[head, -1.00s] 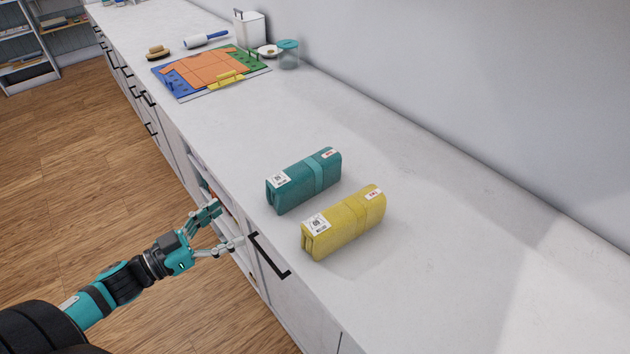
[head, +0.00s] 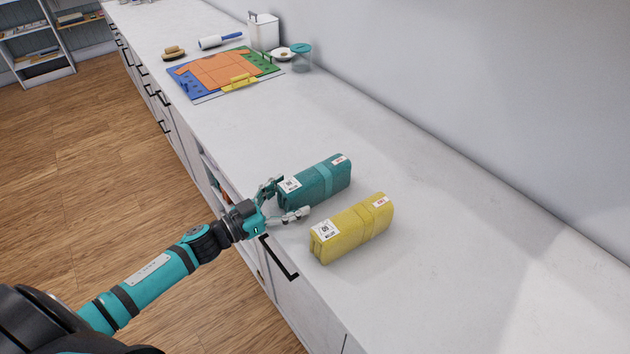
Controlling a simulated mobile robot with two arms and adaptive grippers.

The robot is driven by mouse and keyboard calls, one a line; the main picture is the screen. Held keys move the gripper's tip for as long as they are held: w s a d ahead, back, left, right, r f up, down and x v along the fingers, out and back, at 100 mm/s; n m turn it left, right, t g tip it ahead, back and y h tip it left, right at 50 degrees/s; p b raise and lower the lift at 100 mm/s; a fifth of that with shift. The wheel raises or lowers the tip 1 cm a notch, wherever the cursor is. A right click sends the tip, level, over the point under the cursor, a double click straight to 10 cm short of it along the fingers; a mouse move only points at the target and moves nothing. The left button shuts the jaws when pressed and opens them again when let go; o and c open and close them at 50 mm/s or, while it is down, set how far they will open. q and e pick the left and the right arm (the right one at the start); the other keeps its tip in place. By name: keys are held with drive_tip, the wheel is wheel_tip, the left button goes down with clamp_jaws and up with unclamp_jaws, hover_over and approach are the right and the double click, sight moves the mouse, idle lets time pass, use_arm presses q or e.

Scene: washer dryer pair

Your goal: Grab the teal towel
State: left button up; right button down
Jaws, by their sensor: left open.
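The teal towel (head: 326,178) is a folded, banded bundle with white labels, lying on the white counter. My left gripper (head: 290,200) is open at the near end of the teal towel. One finger is at the towel's left side and the other is near its right front corner. I cannot tell whether the fingers touch it. A similar yellow towel (head: 352,230) lies just to the right, apart from the teal one. My right gripper is not in view.
The white counter (head: 450,240) is clear to the right and behind the towels. Black handles line the cabinet front.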

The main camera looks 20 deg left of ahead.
use_arm(q)
drive_tip(key=x, duration=0.2)
drive_tip(key=shift+w+d, duration=0.15)
drive_tip(key=shift+w, duration=0.1)
drive_tip(key=shift+s, duration=0.1)
drive_tip(key=shift+c, duration=1)
drive_tip(key=c, duration=1.3)
